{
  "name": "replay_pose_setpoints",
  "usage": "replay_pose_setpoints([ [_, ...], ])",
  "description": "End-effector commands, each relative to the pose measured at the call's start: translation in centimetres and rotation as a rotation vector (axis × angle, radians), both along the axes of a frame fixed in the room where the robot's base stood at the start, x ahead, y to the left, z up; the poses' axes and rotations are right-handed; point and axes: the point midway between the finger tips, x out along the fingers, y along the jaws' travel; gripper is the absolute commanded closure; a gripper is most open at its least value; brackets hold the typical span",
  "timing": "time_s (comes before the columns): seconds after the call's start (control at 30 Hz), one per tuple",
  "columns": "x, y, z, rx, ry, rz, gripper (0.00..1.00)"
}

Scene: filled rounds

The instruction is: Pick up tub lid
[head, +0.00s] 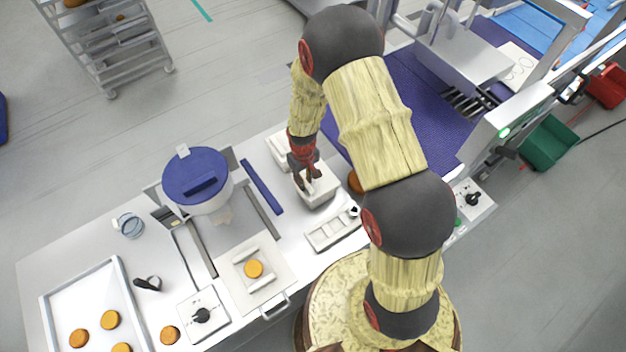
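A white, box-shaped tub (321,195) stands on the pale worktop near the middle. Its top looks white, but I cannot clearly separate a lid from the tub at this size. My gripper (308,183), with dark red fingers, points down at the top of this tub. The fingers cover part of the top, and I cannot tell whether they touch or grip anything. A second white box-like piece (279,147) sits just behind, partly hidden by my gripper. A round blue lid (190,168) covers the white hopper at the left.
A white divided tray (333,230) lies just in front of the tub. A blue bar (262,187) lies to its left. A blue conveyor (425,105) stands at the back right. A baking tray (62,297) with brown rounds is front left.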

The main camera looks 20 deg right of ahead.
Motion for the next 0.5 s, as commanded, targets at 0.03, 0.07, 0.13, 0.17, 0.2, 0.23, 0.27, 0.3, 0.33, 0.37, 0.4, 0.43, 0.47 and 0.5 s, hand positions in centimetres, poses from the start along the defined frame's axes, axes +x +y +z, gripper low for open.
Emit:
replay_pose_setpoints([
  [0.03, 0.00, 0.00, 0.01, 0.000, 0.000, 0.000, 0.88],
  [0.07, 0.00, 0.00, 0.01, 0.000, 0.000, 0.000, 0.90],
  [0.13, 0.00, 0.00, 0.01, 0.000, 0.000, 0.000, 0.94],
  [0.17, 0.00, 0.00, 0.01, 0.000, 0.000, 0.000, 0.95],
  [0.2, 0.00, 0.00, 0.01, 0.000, 0.000, 0.000, 0.98],
  [0.23, 0.00, 0.00, 0.01, 0.000, 0.000, 0.000, 0.99],
  [0.27, 0.00, 0.00, 0.01, 0.000, 0.000, 0.000, 1.00],
  [0.3, 0.00, 0.00, 0.01, 0.000, 0.000, 0.000, 1.00],
  [0.33, 0.00, 0.00, 0.01, 0.000, 0.000, 0.000, 1.00],
  [0.37, 0.00, 0.00, 0.01, 0.000, 0.000, 0.000, 1.00],
  [0.4, 0.00, 0.00, 0.01, 0.000, 0.000, 0.000, 1.00],
  [0.43, 0.01, 0.00, 0.02, 0.000, 0.000, 0.000, 1.00],
  [0.47, 0.01, 0.00, 0.02, 0.000, 0.000, 0.000, 1.00],
  [0.5, 0.01, 0.00, 0.02, 0.000, 0.000, 0.000, 1.00],
])
